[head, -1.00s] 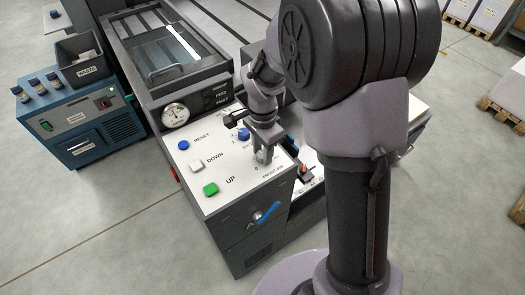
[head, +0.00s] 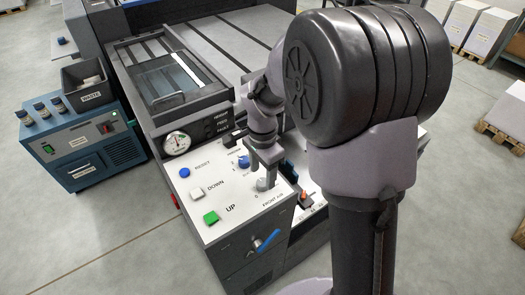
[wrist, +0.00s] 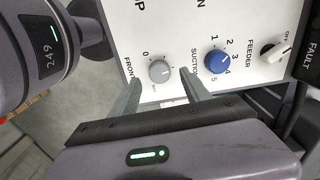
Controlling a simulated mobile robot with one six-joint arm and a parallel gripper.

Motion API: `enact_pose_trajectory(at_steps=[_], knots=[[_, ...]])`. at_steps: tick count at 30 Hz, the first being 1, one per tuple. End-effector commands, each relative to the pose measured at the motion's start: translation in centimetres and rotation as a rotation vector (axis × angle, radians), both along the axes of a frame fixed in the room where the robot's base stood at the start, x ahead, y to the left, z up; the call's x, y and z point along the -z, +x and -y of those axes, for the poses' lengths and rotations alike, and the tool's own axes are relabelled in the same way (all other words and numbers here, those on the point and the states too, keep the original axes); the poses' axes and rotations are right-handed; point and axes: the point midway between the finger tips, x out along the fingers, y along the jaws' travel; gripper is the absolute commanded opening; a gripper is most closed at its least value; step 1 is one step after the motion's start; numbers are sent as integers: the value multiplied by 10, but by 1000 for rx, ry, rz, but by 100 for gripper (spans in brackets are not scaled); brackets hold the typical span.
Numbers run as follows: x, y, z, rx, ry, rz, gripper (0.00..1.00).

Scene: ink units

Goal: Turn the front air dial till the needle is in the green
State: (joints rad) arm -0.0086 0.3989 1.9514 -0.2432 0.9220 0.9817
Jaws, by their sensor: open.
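The front air dial is a small grey knob (wrist: 159,71) on the white control panel, with a 0 mark and partly hidden lettering beside it. In the head view the dial (head: 264,184) sits near the panel's front edge. My gripper (wrist: 157,84) is open, with one finger on each side of the dial and a gap to it. In the head view my gripper (head: 266,168) is just above the dial. The round gauge (head: 177,143) has a white face with a green part and a red part; its needle is too small to read surely.
A blue suction dial (wrist: 217,62) sits close beside the front air dial, and a feeder switch (wrist: 274,51) is farther right. Blue RESET (head: 184,170), white DOWN (head: 197,194) and green UP (head: 211,217) buttons are on the panel. A blue-handled valve (head: 265,241) is on the front below.

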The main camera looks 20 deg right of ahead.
Motion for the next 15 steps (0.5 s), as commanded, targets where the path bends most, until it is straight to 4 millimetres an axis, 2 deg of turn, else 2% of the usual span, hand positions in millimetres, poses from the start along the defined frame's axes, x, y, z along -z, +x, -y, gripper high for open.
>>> enact_pose_trajectory(at_steps=[1, 6, 10, 15], knots=[[-25, 1, 0, 0, 0, 5, 55], [-83, 1, 0, -1, 0, 4, 55], [-117, 0, 0, 0, 0, 2, 55], [-139, 0, 0, 0, 0, 0, 55]])
